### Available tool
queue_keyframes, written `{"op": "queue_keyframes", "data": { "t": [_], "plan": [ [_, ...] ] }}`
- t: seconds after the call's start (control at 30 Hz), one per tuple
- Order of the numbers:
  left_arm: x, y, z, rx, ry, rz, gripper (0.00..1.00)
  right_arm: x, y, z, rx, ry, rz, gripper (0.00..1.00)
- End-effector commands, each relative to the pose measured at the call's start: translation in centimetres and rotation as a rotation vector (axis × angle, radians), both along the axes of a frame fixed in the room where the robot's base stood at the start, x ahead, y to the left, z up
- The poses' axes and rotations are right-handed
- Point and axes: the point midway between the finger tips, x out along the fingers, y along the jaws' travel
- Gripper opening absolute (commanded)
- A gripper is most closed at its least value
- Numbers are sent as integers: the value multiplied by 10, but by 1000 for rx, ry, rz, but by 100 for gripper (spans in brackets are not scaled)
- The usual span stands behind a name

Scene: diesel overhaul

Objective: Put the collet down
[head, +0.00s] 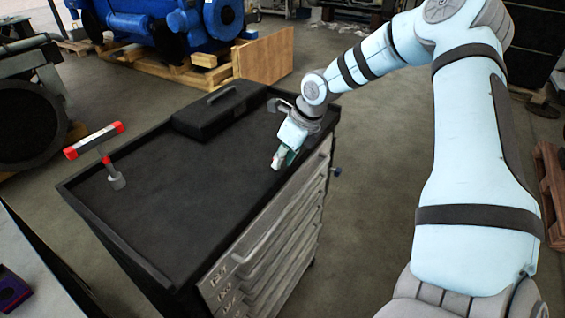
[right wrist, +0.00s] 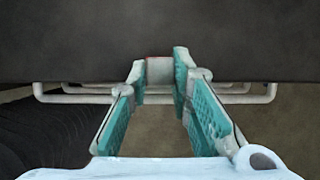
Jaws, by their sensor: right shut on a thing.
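My right gripper (head: 284,158) is over the right edge of the black top (head: 200,200) of a tool cart. In the right wrist view, the right gripper (right wrist: 160,75) has its teal-padded fingers shut on the collet (right wrist: 160,70), a small grey, short cylinder at the fingertips. In the head view the collet is too small and too covered by the fingers to make out well. The cart top lies beyond the fingertips; I cannot tell whether the collet touches it. My left gripper is not in view.
A black case (head: 218,108) lies at the back of the cart. A red-and-white-handled tool (head: 93,140) stands at its left. Cart drawers with handles (head: 290,215) face right. The middle of the top is clear. A raised rim edges it.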

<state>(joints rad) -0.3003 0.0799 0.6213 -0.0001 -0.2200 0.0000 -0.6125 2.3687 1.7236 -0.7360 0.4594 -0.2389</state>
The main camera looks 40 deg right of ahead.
Motion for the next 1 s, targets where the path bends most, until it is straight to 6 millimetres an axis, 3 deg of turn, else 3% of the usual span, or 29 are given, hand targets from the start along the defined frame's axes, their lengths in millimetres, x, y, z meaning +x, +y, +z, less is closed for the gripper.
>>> {"op": "queue_keyframes", "data": {
  "t": [0.1, 0.47, 0.5, 0.6, 1.0],
  "plan": [
    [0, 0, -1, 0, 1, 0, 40, 0, 0, -16, -1, 2, 0, 0],
    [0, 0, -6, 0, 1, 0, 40, 0, 0, -19, -1, 0, 1, 0],
    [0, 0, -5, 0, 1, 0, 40, 0, 0, -19, 0, 0, 1, 24],
    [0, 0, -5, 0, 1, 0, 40, 0, 0, -18, -1, 1, 1, 40],
    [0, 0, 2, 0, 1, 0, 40, 0, 0, -12, 0, 0, 1, 40]
  ]
}}
